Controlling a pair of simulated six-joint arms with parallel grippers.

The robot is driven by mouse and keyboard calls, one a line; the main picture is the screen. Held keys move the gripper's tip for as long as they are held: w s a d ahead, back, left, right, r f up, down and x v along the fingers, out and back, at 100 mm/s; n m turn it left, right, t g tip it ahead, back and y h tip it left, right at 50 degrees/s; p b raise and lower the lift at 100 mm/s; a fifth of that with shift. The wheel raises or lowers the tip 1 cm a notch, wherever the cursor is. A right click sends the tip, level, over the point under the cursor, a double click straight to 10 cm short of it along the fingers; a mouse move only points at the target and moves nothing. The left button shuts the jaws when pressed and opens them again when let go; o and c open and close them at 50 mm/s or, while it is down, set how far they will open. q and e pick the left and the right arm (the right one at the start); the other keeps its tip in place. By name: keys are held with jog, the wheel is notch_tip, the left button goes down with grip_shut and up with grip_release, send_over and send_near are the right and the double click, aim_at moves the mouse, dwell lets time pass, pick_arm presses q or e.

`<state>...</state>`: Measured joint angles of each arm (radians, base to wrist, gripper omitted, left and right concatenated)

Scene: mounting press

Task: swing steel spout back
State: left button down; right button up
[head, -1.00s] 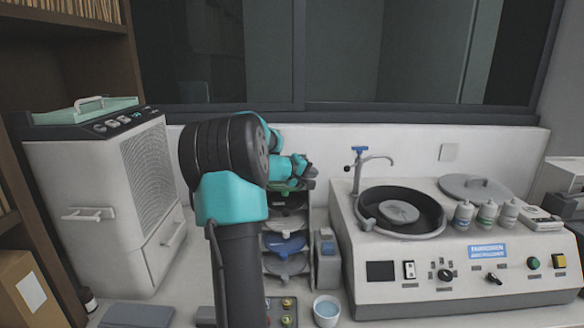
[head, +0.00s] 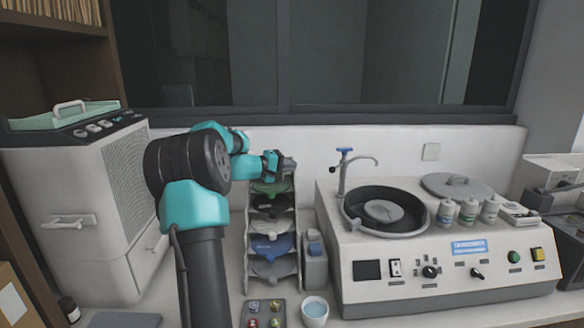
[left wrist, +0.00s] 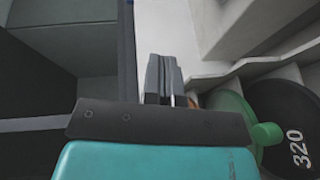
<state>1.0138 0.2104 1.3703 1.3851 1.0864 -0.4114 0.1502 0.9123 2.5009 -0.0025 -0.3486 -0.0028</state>
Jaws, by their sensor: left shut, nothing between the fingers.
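The steel spout (head: 362,158) is on the grinder-polisher (head: 440,281), at the back left of its black bowl (head: 386,229). It rises from an upright post with a blue lever on top and bends to the right, its tip pointing down over the bowl's rear. My left gripper (head: 290,166) is left of the spout, above the disc rack and clear of the spout. In the left wrist view its fingers (left wrist: 164,78) are together with nothing between them. The spout does not show in the left wrist view. My right gripper is not in view.
A rack of discs (head: 270,238) stands below my left gripper; a green disc (left wrist: 233,112) and a black one marked 320 show close by. A white cup (head: 315,312) stands in front. Several bottles (head: 467,210) and a round lid (head: 457,187) sit on the machine.

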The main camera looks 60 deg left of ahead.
pick_arm(q)
jog(key=w+d+f, duration=0.2)
jog(key=w+d, duration=0.2)
jog(key=w, duration=0.6)
jog(key=shift+r, duration=0.1)
